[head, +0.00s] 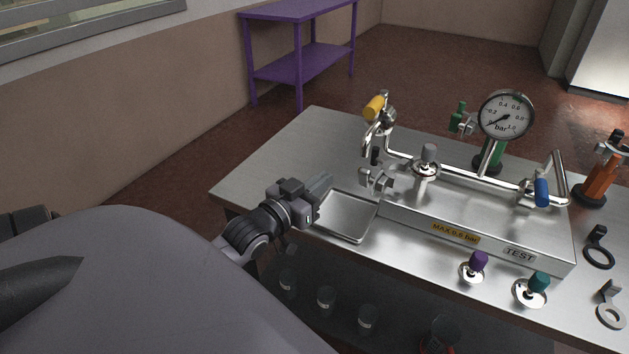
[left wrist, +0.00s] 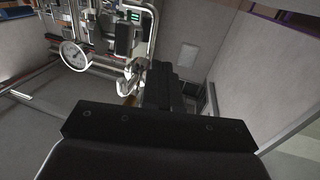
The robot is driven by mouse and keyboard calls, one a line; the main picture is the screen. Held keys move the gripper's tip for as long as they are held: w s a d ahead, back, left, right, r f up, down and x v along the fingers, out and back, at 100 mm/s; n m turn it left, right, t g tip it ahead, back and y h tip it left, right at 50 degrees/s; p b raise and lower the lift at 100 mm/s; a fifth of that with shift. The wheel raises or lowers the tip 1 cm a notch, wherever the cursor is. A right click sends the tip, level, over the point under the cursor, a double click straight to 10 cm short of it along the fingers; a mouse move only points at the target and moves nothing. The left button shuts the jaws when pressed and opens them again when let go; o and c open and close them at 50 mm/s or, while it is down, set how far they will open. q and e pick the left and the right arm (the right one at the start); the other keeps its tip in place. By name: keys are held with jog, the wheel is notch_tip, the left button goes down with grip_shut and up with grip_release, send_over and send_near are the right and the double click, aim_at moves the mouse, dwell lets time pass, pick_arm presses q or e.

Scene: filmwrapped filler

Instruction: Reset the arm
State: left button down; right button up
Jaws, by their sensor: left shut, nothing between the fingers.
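My right gripper does not show in either view.
The workbench (head: 262,165) carries a pipe rig with a gauge (head: 507,114), a yellow-handled valve (head: 374,108) and a blue handle (head: 542,192). Purple (head: 478,260) and teal (head: 538,281) knobbed parts stand in front. Glass jars (head: 326,298) sit below. A purple table (head: 300,12) stands behind.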

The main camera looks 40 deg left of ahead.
pick_arm(q)
jog(key=shift+s+a, duration=0.1)
jog(key=shift+s, duration=0.6)
